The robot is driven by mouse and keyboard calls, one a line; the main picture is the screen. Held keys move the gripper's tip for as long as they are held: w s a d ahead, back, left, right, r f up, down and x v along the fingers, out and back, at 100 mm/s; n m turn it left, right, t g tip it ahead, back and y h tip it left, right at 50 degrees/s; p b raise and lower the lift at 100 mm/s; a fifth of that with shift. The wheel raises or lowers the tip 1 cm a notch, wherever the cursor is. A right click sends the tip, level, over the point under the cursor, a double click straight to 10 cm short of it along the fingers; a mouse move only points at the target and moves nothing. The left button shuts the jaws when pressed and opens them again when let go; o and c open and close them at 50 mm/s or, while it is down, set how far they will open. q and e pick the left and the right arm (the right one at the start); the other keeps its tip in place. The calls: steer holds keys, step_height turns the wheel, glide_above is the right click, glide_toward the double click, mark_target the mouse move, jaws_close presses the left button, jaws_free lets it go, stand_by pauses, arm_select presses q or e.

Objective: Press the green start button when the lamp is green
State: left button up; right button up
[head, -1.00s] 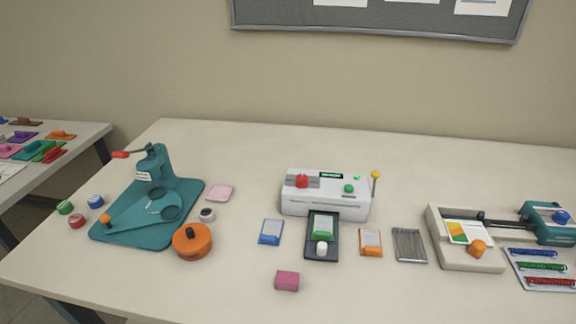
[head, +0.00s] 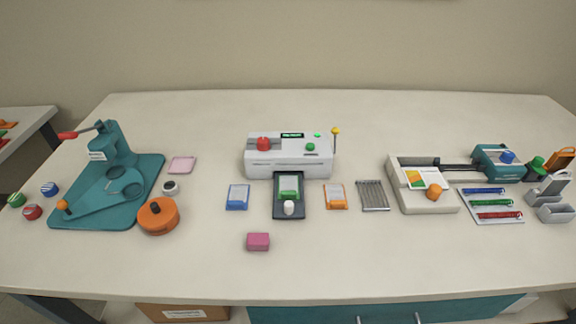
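The white laminator (head: 288,160) stands at the middle of the table. On its top are a green start button (head: 310,147), a red button (head: 264,143) and a small dark display with green text (head: 292,135). A small lamp (head: 317,135) on the rear right of its top shows green. A yellow ball on a thin stalk (head: 335,131) stands at its right end. Neither of my grippers is in view.
A teal press (head: 112,190) and an orange round box (head: 158,216) stand at left. Blue (head: 237,197) and orange (head: 336,197) cards flank the tray. A pink block (head: 258,242) lies in front. A paper trimmer (head: 424,189) stands at right. The table front is mostly clear.

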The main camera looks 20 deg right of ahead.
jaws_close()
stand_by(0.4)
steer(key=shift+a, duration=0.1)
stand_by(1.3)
